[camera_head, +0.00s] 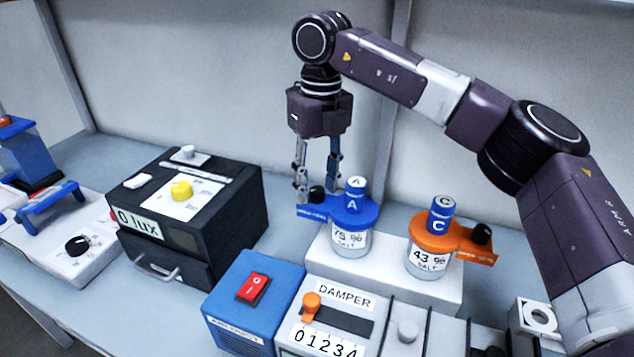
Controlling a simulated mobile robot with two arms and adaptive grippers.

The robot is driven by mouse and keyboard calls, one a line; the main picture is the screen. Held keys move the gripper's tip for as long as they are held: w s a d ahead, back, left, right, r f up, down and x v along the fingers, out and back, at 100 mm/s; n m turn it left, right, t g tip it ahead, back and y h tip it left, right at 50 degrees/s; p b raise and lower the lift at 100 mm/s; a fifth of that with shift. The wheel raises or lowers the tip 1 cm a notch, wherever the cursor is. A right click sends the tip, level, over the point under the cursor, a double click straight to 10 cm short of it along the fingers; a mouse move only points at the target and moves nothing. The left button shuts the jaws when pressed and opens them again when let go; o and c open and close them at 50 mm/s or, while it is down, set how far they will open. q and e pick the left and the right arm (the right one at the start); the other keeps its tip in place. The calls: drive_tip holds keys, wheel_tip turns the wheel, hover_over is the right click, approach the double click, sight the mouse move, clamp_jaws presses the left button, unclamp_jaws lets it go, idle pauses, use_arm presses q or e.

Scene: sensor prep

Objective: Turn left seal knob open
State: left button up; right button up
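The left seal knob (317,193) is a small black knob on the blue arm of the blue holder (359,217), which sits over a white "75 % SALT" jar (352,242). A blue cylinder marked A (355,194) stands in this holder. My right gripper (318,189) points down at the knob from above. Its fingers are parted, one to each side of the knob in the picture, with a gap showing; I cannot tell whether either touches it. The knob's exact turn is too small to read. My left gripper is not in view.
An orange holder (438,231) with a black knob (481,234) and cylinder C (441,215) stands to the right on the same white block (330,259). In front are a blue switch box (232,318) and the damper panel (343,299). A black lux box (225,225) is left.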

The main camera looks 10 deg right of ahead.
sight(319, 187)
wheel_tip(319, 187, up, 12)
drive_tip(key=shift+d, duration=0.25)
idle(0.4)
drive_tip(key=shift+w, duration=0.1)
